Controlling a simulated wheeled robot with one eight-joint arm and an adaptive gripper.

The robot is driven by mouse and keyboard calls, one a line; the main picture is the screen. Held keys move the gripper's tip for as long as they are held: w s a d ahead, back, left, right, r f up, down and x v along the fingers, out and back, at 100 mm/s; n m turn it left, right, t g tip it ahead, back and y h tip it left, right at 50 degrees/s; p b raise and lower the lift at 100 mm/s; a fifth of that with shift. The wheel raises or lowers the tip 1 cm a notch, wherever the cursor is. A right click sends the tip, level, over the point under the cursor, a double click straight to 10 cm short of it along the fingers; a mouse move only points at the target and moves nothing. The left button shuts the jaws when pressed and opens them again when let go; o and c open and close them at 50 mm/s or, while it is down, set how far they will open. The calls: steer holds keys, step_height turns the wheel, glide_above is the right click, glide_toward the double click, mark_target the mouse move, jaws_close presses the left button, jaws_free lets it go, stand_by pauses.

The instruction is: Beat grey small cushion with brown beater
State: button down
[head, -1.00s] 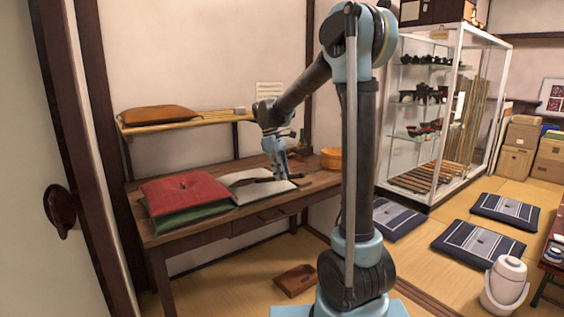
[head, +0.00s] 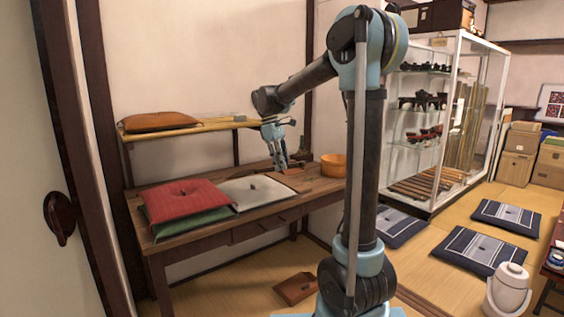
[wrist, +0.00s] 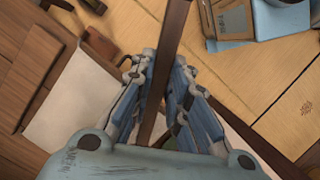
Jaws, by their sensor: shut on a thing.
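The grey small cushion (head: 258,192) lies flat on the wooden desk, partly beside and under the edge of the red cushion (head: 185,195). Its pale surface also shows at the left of the wrist view (wrist: 72,105). My gripper (head: 281,164) is over the desk, beyond the far right side of the grey cushion and apart from it. In the wrist view my gripper (wrist: 162,68) is shut on the brown beater (wrist: 172,35), whose straight brown shaft runs between the fingers. The beater's far end is out of that view, and it is hard to make out in the head view.
A green cushion (head: 190,224) lies under the red one. An orange bowl (head: 333,165) stands on the desk at the right. A shelf (head: 190,128) with a brown cushion (head: 160,121) hangs above the desk. A brown tray-like object (head: 296,288) lies on the floor.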

step_height(320, 180, down, 7)
step_height(320, 180, up, 9)
steer(key=shift+f, duration=0.15)
steer(key=shift+d, duration=0.1)
